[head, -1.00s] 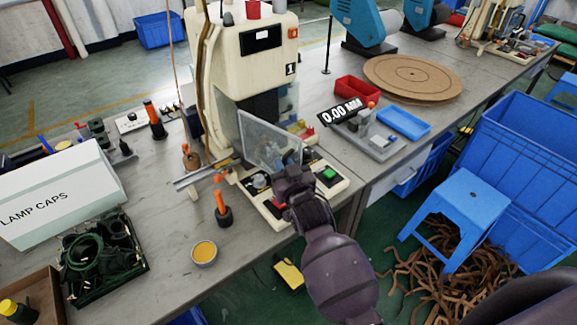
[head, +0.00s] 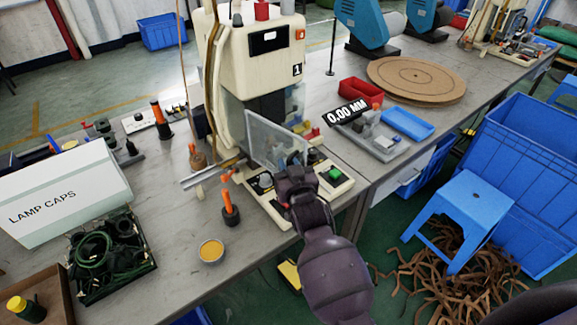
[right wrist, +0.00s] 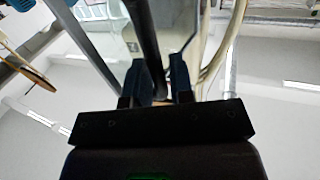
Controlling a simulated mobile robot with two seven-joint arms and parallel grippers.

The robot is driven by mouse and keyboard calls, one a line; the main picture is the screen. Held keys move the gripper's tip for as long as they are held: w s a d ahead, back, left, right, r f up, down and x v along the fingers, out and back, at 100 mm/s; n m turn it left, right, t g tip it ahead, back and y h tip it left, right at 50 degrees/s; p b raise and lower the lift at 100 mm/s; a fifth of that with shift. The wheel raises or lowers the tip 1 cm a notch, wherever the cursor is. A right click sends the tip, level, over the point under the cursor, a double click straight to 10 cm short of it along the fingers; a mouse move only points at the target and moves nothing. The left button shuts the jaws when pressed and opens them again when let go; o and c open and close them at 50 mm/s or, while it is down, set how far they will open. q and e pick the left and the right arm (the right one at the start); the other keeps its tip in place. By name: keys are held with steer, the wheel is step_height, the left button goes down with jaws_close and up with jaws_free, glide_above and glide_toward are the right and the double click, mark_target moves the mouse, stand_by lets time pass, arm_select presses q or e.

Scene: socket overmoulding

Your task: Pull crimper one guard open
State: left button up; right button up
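Crimper one (head: 255,62) is the cream machine marked 1 on the bench. Its guard (head: 266,138) is a clear pane with a pale frame, standing at an angle in front of the machine's working area. My right gripper (head: 294,160) is at the guard's right edge, above the control base. In the right wrist view its two dark fingers (right wrist: 162,82) stand a small gap apart. A dark bar (right wrist: 146,38) runs down to the fingers. I cannot tell whether they clamp it. My left gripper is not in view.
The control base (head: 335,178) with a green button lies just right of my gripper. An orange-handled tool (head: 229,205) and a yellow-filled cup (head: 211,251) stand at the front left. A lamp caps box (head: 65,200) is farther left. A blue stool (head: 460,205) stands off the bench.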

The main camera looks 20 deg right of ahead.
steer(key=shift+o, duration=1.1)
steer(key=shift+w+r, duration=0.1)
steer(key=shift+r, duration=0.15)
steer(key=shift+f, duration=0.1)
steer(key=shift+s, duration=0.3)
steer(key=s, duration=1)
steer(key=shift+s+d+f, duration=0.15)
steer(key=shift+s, duration=0.05)
